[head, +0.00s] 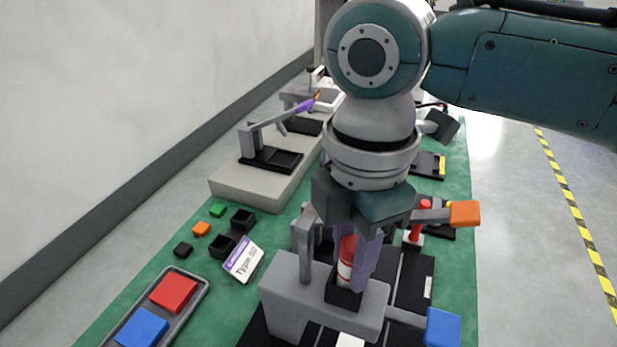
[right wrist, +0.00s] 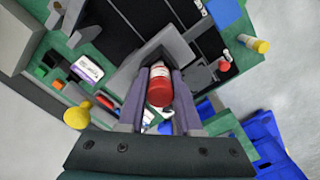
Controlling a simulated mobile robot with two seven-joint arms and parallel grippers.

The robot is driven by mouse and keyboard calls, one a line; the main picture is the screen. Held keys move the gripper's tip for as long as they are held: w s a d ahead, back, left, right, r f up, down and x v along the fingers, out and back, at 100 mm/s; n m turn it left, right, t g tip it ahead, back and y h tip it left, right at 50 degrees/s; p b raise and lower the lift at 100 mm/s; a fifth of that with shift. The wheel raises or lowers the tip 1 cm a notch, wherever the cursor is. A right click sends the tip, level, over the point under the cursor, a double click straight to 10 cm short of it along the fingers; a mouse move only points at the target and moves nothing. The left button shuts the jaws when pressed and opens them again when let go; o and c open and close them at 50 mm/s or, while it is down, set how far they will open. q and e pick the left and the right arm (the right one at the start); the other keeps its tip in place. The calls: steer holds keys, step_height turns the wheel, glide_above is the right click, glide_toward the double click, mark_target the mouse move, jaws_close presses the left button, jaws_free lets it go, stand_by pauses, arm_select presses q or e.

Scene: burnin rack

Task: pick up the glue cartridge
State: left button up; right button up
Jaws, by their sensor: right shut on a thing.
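The glue cartridge (head: 346,258), a red cylinder with a white band, stands upright in a black socket on a grey fixture (head: 300,293) in the head view. My right gripper (head: 355,264) comes down over it from above, with its purple fingers shut on it, one on each side. In the right wrist view the cartridge's red end (right wrist: 159,88) sits between the two fingers. Its lower part is hidden by the socket, and a finger covers part of its side. My left gripper is not in view.
Close by are a blue-ended handle (head: 441,327), an orange-ended handle (head: 464,213) and another red part (head: 424,215). A tray with a red block and a blue block (head: 140,328), a white labelled card (head: 243,261) and small black boxes lie left. Bare green mat (head: 457,270) shows right.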

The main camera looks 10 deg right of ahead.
jaws_close()
steer(key=shift+r, duration=0.1)
